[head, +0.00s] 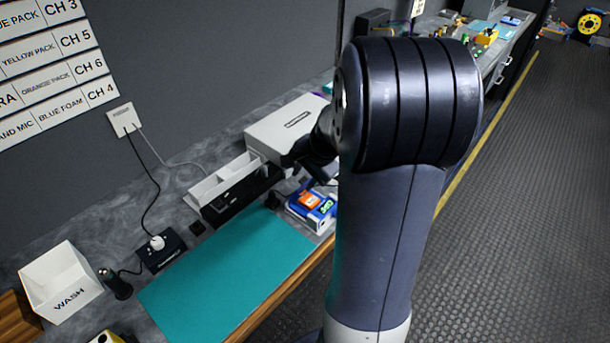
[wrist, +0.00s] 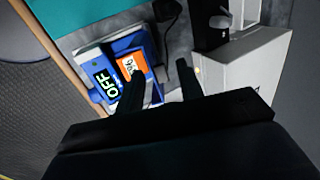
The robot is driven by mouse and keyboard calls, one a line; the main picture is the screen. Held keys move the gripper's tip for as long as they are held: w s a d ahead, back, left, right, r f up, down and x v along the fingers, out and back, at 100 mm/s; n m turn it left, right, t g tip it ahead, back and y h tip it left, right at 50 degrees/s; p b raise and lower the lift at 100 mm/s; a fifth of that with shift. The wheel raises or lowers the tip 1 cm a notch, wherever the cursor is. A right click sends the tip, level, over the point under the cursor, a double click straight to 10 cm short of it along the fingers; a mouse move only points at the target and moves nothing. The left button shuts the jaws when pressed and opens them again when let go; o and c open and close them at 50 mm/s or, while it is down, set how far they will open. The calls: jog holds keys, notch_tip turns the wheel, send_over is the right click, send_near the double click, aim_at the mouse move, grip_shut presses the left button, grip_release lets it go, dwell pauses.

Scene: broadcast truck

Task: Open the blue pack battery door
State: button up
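The blue pack (wrist: 92,72) lies on a white base or tray beside the teal mat in the wrist view. It has a display reading OFF and an orange label. It also shows in the head view (head: 322,219), partly behind my arm. I cannot tell how its battery door stands. My gripper (wrist: 158,70) is open, with two dark fingers apart and nothing seen between them. The left finger overlaps the orange label in the picture; I cannot tell whether it touches.
The teal mat (head: 225,275) covers the bench left of the pack. A white box-shaped unit (head: 285,128) and a divided white tray (head: 228,184) stand behind. A white WASH bin (head: 62,287) and a black charger-like box (head: 160,250) are farther left.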

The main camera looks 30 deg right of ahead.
grip_shut()
dwell(0.4)
jog(key=shift+r+p, duration=0.1)
jog(key=shift+p, duration=0.25)
jog(key=shift+w+a+r+p, duration=0.1)
jog(key=shift+w+r+p, duration=0.05)
jog(key=shift+p, duration=0.4)
jog(key=w+g+p, duration=0.1)
jog(key=p, duration=0.1)
jog(key=shift+a+p, duration=0.15)
jog(key=shift+p, duration=0.25)
jog(key=shift+w+a+g+h, duration=0.15)
jog(key=shift+w+a, duration=0.05)
jog(key=shift+w, duration=0.3)
jog(key=shift+w+a+g+h, duration=0.15)
jog(key=shift+w, duration=0.3)
